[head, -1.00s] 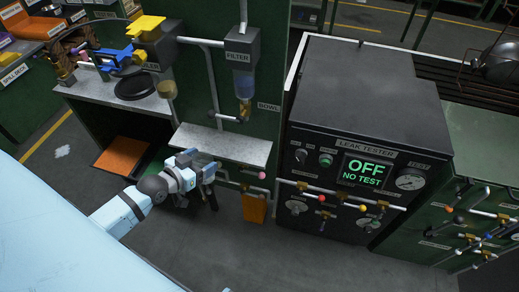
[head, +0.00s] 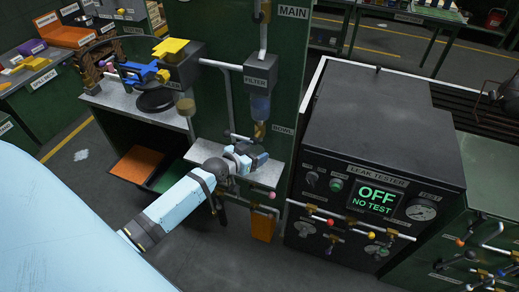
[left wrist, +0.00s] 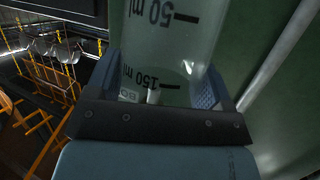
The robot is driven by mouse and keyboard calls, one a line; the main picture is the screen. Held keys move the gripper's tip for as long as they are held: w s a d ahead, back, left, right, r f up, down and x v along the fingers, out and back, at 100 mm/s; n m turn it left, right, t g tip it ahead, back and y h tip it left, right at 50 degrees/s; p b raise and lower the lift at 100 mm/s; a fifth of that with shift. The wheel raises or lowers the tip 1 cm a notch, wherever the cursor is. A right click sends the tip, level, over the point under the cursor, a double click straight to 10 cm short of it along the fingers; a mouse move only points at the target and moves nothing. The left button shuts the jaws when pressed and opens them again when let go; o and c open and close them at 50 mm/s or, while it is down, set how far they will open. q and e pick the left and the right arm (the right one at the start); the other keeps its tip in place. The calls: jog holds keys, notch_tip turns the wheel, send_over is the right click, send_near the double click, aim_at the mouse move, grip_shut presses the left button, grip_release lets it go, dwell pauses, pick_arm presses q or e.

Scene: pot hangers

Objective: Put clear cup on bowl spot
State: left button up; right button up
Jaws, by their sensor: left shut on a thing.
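The clear cup (left wrist: 165,35) fills the top middle of the left wrist view, with black "50 ml" and "150 ml" marks that appear upside down. My left gripper (left wrist: 155,85) is shut on it, with a blue finger on each side. In the head view my left gripper (head: 250,158) is over the grey shelf (head: 258,176), below the filter unit (head: 261,68). I cannot make out the cup clearly there. The "BOWL" label (head: 283,131) is on the green panel just right of the filter.
The filter's blue bowl (head: 260,107) and a brass part (head: 260,130) hang close above the gripper. The black leak tester (head: 375,185) reads "OFF NO TEST" at the right. An orange tray (head: 137,165) lies at the left. A grey pipe (head: 229,100) runs beside the filter.

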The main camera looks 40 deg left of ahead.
aim_at(260, 150)
pick_arm(q)
jog(key=w, duration=0.3)
jog(key=shift+d+r, duration=0.15)
jog(key=shift+d, duration=0.1)
jog(key=shift+f, duration=0.9)
jog(key=shift+s, duration=0.15)
